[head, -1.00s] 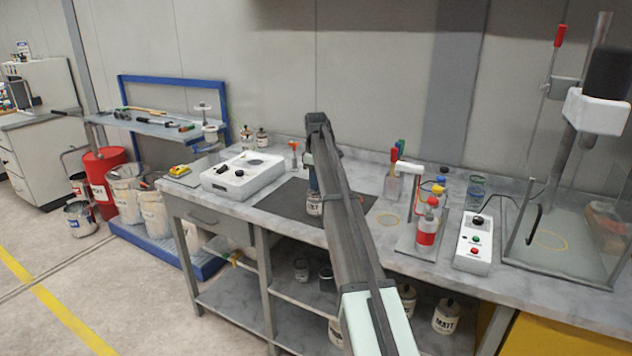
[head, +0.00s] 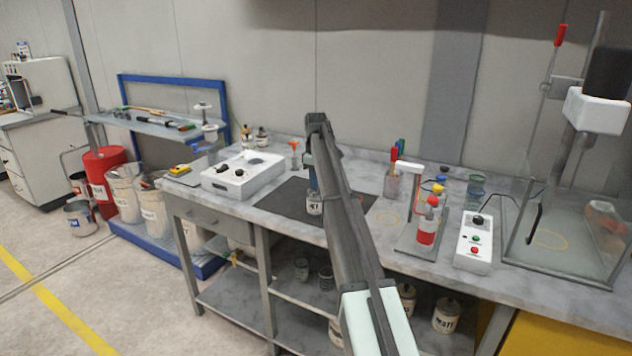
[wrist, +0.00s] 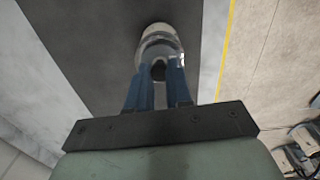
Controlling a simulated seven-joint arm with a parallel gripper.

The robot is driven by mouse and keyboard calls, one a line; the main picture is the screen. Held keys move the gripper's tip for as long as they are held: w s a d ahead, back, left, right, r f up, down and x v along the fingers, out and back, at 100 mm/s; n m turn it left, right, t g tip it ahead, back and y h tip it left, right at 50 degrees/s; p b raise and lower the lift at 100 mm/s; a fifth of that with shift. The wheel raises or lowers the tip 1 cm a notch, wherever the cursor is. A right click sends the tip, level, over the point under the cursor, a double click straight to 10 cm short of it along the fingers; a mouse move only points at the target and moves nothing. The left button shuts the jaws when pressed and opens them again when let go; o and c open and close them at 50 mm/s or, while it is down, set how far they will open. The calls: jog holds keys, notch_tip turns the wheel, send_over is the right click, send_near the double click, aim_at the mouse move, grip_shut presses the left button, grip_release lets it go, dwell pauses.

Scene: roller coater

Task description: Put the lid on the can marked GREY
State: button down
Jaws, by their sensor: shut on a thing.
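My gripper (head: 313,188) is over the dark mat (head: 270,204) on the bench, pointing down. A small metal can (head: 314,208) with a pale label stands upright on the mat directly below it; the label is too small to read surely. In the wrist view my blue fingers (wrist: 158,74) are close together around a dark knob-like piece at the near side of the can (wrist: 160,38). The knob looks like part of a lid, but the fingers hide much of it. I cannot tell whether a lid is touching the can's rim.
A white control box (head: 243,176) stands left of the mat. Several cans sit on the lower shelf, one marked MATT (head: 446,316). The mat around the can is clear.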

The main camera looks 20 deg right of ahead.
dwell(0.4)
jog(key=shift+c, duration=2.4)
grip_release()
jog(key=shift+r, duration=0.15)
jog(key=shift+r, duration=3.35)
grip_shut()
jog(key=shift+f, duration=2.9)
jog(key=shift+r, duration=0.15)
